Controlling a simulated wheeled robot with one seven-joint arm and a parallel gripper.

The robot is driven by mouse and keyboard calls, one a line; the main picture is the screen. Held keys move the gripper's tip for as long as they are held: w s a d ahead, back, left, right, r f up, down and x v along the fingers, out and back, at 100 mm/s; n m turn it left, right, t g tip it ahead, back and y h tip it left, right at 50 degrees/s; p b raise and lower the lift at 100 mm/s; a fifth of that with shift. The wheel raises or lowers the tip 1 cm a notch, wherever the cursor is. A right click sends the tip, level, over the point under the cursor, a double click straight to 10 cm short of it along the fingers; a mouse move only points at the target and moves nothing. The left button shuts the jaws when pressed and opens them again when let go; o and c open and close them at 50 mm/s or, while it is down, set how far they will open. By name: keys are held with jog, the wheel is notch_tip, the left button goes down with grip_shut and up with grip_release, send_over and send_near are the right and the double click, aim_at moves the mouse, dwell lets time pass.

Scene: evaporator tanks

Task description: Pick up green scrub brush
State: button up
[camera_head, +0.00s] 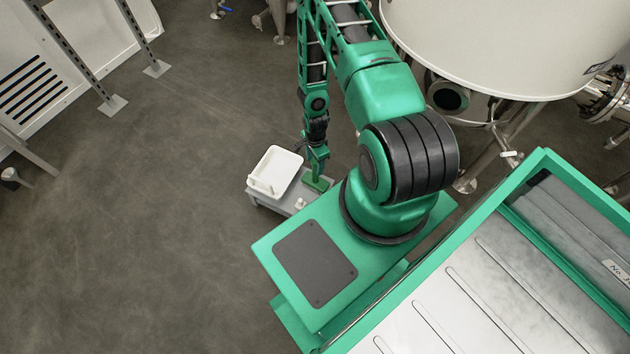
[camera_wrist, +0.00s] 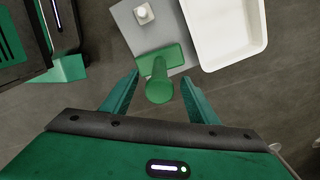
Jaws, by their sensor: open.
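The green scrub brush (camera_wrist: 159,78) is in the wrist view, with its rectangular base lying on a grey stool top (camera_wrist: 123,20) and its round handle rising toward the camera. My gripper (camera_wrist: 160,84) is open, with one finger on each side of the handle and a visible gap to both. In the head view my gripper (camera_head: 318,166) points down over the stool (camera_head: 268,200), and the green brush base (camera_head: 319,184) shows just below it. In that view the handle is hard to tell from my green fingers.
A white tray (camera_wrist: 262,40) is on the stool close to the right of the brush; it also shows in the head view (camera_head: 264,187). A small white object (camera_wrist: 143,13) is also on the stool. A large tank (camera_head: 510,45) stands behind on the right. Floor to the left is clear.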

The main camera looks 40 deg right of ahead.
jog(key=shift+d+f, duration=0.15)
jog(key=shift+f, duration=1.5)
jog(key=shift+d+f, duration=0.1)
jog(key=shift+f, duration=1.55)
grip_shut()
